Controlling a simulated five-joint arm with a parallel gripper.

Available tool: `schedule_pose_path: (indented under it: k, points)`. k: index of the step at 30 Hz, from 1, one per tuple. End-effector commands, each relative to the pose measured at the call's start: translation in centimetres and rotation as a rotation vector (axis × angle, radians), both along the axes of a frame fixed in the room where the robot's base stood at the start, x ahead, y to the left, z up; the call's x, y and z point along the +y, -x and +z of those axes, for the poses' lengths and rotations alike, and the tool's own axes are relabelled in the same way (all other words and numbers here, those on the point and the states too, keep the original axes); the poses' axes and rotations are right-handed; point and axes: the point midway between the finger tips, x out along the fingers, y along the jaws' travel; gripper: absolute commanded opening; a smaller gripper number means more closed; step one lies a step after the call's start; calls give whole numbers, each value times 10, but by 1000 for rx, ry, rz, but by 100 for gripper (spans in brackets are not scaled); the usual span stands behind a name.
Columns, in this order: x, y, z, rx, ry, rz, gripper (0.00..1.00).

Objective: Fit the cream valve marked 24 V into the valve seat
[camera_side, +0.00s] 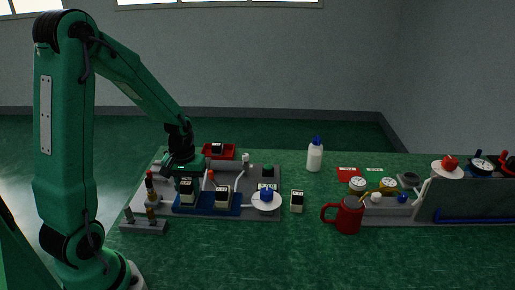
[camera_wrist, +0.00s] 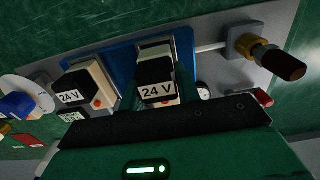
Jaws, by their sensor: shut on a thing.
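My gripper (camera_side: 184,173) is shut on a cream valve (camera_side: 187,192) with a black top. In the wrist view this valve (camera_wrist: 158,82) shows its "24 V" label and an orange dot, close to my jaws. It is upright over the left part of a blue plate (camera_side: 206,209); I cannot tell whether it touches the plate. The blue plate (camera_wrist: 124,58) also shows behind it in the wrist view. A second cream valve (camera_side: 222,197) stands to its right, also marked "24 V" in the wrist view (camera_wrist: 85,88). The seat's opening is hidden.
The plate lies on a grey board (camera_side: 240,214) with fittings. A white disc with a blue knob (camera_side: 266,201), another cream valve (camera_side: 297,201) and a red mug (camera_side: 347,216) stand rightward. A red bin (camera_side: 230,151) and white bottle (camera_side: 314,158) are behind. The front bench is clear.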

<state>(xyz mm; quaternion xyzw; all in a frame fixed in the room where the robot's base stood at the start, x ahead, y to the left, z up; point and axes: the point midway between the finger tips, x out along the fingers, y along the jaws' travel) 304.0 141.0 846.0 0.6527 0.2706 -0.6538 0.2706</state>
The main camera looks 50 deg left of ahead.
Motion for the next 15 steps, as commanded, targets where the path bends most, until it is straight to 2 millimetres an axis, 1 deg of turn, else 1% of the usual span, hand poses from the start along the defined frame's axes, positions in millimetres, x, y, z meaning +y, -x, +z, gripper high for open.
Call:
schedule_pose_path:
  k: [15]
  points:
    - [0, 0, -9, 0, 0, 0, 4]
